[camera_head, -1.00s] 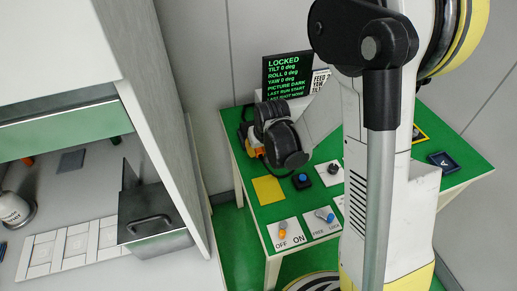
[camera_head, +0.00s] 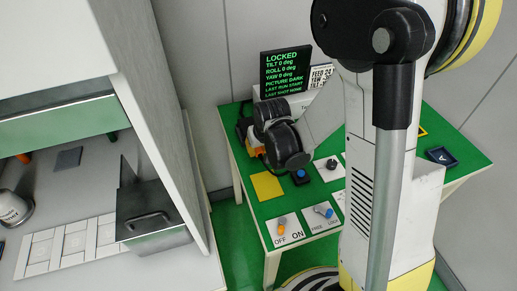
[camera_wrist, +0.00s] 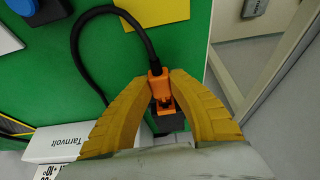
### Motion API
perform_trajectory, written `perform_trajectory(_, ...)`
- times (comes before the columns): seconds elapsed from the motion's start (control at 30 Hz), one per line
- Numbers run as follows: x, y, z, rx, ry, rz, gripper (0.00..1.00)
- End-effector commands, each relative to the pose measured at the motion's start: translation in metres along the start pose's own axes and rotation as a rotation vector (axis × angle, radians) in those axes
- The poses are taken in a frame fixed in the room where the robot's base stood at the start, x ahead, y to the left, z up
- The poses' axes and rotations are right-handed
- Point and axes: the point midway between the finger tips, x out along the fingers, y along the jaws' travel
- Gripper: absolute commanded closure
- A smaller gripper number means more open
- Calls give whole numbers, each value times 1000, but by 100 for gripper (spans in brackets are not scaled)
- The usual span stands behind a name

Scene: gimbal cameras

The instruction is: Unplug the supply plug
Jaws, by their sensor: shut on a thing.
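The orange supply plug (camera_wrist: 161,92) shows in the wrist view with a black cable (camera_wrist: 78,52) curving away from it to the upper left. My gripper (camera_wrist: 160,78) has its two yellow fingers closed on the plug's sides. The plug's lower end meets a black block (camera_wrist: 170,122); I cannot tell how deep it sits in it. In the head view my gripper (camera_head: 257,151) is low at the left side of the green table, and my dark wrist hides most of the plug.
The green table (camera_head: 238,150) carries a yellow pad (camera_head: 267,186), a blue button (camera_head: 300,176), OFF/ON and FREE/LOCK switch plates, and a black screen (camera_head: 285,72) reading LOCKED. A white box (camera_wrist: 55,142) marked Tamvolt is near my fingers. A grey cabinet stands left.

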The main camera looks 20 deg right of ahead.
Motion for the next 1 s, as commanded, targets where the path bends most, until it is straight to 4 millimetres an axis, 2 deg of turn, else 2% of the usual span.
perform_trajectory(0.53, -9, 0, 26, 0, 0, 0, 100)
perform_trajectory(1.0, -14, 0, 25, 0, 0, 0, 100)
